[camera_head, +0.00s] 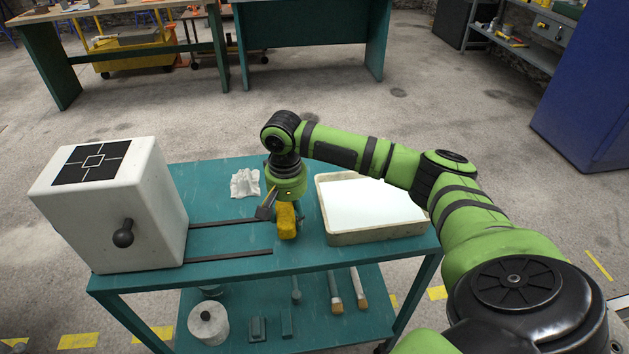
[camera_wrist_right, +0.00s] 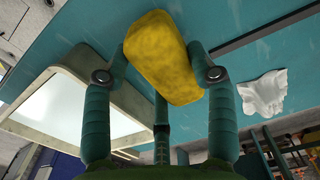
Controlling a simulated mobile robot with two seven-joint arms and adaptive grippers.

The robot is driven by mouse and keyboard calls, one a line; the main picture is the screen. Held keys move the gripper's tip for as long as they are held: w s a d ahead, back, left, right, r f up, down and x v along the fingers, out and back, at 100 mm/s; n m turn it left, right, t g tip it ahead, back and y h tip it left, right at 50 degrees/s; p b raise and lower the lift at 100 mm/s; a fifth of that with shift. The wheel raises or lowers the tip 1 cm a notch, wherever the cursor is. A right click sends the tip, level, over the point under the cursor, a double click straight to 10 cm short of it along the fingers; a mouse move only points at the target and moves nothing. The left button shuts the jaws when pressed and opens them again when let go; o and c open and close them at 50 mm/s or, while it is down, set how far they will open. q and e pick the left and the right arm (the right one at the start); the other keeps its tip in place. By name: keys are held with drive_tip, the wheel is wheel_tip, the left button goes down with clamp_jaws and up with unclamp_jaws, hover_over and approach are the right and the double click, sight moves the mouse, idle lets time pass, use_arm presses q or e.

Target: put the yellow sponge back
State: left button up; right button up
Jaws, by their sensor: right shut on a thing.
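The yellow sponge (camera_head: 287,221) is a rounded block. My right gripper (camera_head: 277,208) is shut on it over the middle of the teal cart top. In the right wrist view the sponge (camera_wrist_right: 160,52) sits between the fingers of my right gripper (camera_wrist_right: 163,75). I cannot tell whether its underside touches the cart top. My left gripper does not show in either view.
A shallow tray (camera_head: 333,236) with a white inside stands right of the sponge. A crumpled white cloth (camera_head: 245,183) lies behind left. Two dark rails (camera_head: 230,257) run from a white box (camera_head: 120,210) at left. Brushes (camera_head: 335,290) lie on the lower shelf.

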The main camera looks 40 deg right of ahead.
sight(289, 221)
wheel_tip(289, 221, down, 3)
drive_tip(key=shift+a+f+p, duration=0.1)
drive_tip(key=shift+p, duration=1.05)
drive_tip(key=shift+f, duration=0.15)
drive_tip(key=shift+s+f, duration=0.15)
drive_tip(key=o, duration=1)
drive_tip(key=shift+f, duration=0.1)
